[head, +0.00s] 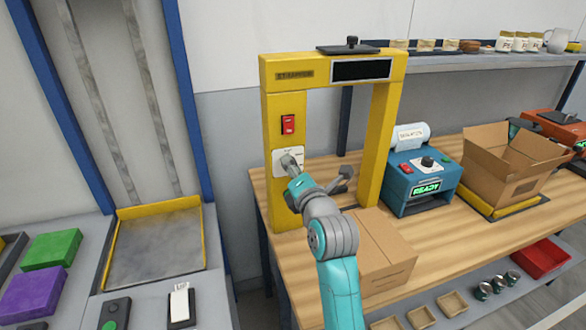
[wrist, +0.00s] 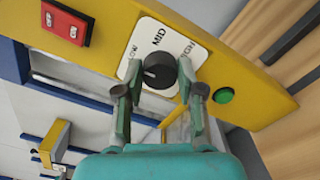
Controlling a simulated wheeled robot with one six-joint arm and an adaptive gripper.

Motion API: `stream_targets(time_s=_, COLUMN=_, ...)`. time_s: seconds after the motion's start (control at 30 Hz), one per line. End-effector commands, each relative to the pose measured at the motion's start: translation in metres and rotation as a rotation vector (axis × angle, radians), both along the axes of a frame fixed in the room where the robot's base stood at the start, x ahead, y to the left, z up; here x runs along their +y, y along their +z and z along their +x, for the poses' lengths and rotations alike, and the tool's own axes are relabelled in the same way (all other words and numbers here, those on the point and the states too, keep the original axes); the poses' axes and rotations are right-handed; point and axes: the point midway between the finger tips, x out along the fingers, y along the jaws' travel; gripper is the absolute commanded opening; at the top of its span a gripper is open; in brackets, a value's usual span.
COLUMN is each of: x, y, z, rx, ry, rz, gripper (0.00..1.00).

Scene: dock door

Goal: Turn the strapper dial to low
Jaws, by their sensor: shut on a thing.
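In the head view my gripper (head: 290,164) reaches the plate on the left post of the yellow strapper (head: 285,208) and hides the dial.
A red switch (head: 288,124) is above the plate, and a green button (wrist: 224,95) is beside it in the wrist view. A closed carton (head: 385,250) stands on the wooden bench close to my arm. A blue printer (head: 420,180) and an open box (head: 505,165) stand to the right.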

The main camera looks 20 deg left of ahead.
Motion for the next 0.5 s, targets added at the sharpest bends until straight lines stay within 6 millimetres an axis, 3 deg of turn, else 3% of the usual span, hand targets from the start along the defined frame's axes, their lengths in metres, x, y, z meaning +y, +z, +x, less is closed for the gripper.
stream_targets(time_s=0.27, x=0.0001, y=-0.0019, z=0.0001, rx=0.002, ry=0.0, rz=-0.003, gripper=0.03)
stream_targets(time_s=0.3, x=0.0, y=-0.002, z=0.0001, rx=0.002, ry=0.0, rz=-0.003, gripper=0.48)
stream_targets(time_s=0.37, x=0.0001, y=-0.0017, z=0.0001, rx=0.003, ry=0.0, rz=-0.002, gripper=0.63)
stream_targets(time_s=0.5, x=0.0, y=-0.001, z=0.0001, rx=0.002, ry=0.0, rz=-0.001, gripper=0.63)
